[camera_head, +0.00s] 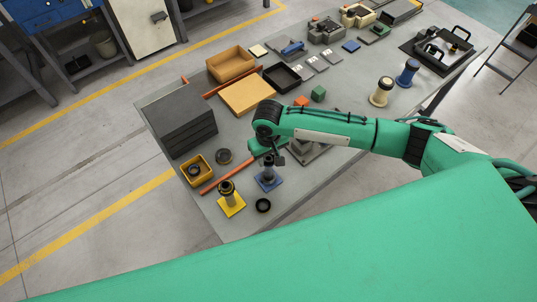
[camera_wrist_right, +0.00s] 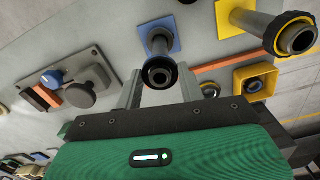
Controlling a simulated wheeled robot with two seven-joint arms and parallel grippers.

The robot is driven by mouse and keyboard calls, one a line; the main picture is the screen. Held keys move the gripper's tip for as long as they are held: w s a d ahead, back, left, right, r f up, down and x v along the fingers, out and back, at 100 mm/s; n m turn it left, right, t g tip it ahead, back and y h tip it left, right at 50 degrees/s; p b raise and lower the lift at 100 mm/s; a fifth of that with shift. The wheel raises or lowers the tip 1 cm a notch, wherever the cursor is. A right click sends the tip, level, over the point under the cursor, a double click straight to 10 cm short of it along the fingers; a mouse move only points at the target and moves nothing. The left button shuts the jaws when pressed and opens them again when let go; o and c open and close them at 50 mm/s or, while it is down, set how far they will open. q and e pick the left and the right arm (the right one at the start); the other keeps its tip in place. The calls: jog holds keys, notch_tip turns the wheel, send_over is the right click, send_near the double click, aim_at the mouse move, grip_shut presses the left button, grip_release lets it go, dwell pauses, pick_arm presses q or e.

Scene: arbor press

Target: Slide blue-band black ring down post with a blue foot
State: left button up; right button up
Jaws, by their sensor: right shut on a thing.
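The post with a blue foot stands on the table, its blue foot (camera_head: 268,181) low in the head view. In the wrist view the blue foot (camera_wrist_right: 157,33) is behind the post (camera_wrist_right: 160,45). My right gripper (camera_head: 272,153) is directly above this post. In the wrist view its two fingers (camera_wrist_right: 160,88) are shut on a black ring (camera_wrist_right: 160,74) at the post's free end. The ring lines up with the post; I cannot tell whether it is around the tip or just above it. My left gripper is not in view.
A post with a yellow foot (camera_head: 231,205) stands close to the left, carrying a dark ring. A loose black ring (camera_head: 263,205) lies near the front edge. A yellow bin (camera_head: 187,179) holds another ring.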

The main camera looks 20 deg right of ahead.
aim_at(269, 159)
jog(key=shift+f, duration=0.35)
jog(key=o, duration=1.1)
jog(key=shift+r+b, duration=0.35)
jog(key=shift+r, duration=0.2)
jog(key=shift+r+b, duration=1.7)
jog(key=shift+r, duration=4.65)
